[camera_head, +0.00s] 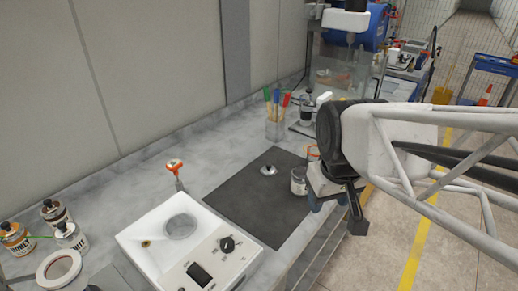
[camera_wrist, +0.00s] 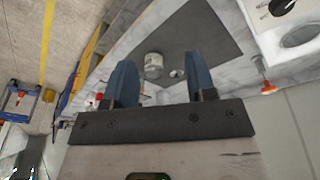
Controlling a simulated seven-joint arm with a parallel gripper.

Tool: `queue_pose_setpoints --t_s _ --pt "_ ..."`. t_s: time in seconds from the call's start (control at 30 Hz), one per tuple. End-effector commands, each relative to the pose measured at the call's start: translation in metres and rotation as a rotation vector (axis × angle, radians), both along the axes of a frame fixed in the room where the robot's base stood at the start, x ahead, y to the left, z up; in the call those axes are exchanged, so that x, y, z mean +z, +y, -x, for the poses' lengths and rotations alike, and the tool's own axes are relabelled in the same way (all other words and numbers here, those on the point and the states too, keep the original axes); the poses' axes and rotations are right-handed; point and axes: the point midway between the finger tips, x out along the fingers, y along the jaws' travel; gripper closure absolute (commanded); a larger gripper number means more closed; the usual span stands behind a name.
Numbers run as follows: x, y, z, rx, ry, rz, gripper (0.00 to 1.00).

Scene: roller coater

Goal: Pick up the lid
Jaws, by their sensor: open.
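A small silver lid (camera_head: 268,170) with a dark knob lies on the black mat (camera_head: 240,200). It also shows as a small bright disc in the wrist view (camera_wrist: 177,73), between my fingers and nearer the right one. A can with a pale label (camera_head: 299,182) stands on the mat's right part; it shows in the wrist view (camera_wrist: 153,66) too. My gripper (camera_head: 328,202) is right of the can, beyond the mat's right edge. In the wrist view its two blue fingers (camera_wrist: 160,62) are apart, with nothing held between them.
A white device (camera_head: 190,245) with a round recess and a knob stands at the front. Several labelled jars (camera_head: 52,212) are at the left. A cup of coloured pens (camera_head: 275,125) stands behind the mat. The mat left of the lid is clear.

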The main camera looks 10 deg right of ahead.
Motion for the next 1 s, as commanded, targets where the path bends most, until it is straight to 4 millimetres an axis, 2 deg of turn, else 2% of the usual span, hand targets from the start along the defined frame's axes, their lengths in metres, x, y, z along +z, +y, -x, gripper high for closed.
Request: queue_pose_setpoints --t_s 0.27,0.57,1.0 --pt "0.003 0.006 -0.069 0.269 0.041 0.048 0.49" --pt "-0.006 0.015 -0.145 0.572 0.081 0.091 0.49" --pt "-0.045 0.033 -0.256 1.021 0.130 0.135 0.49"
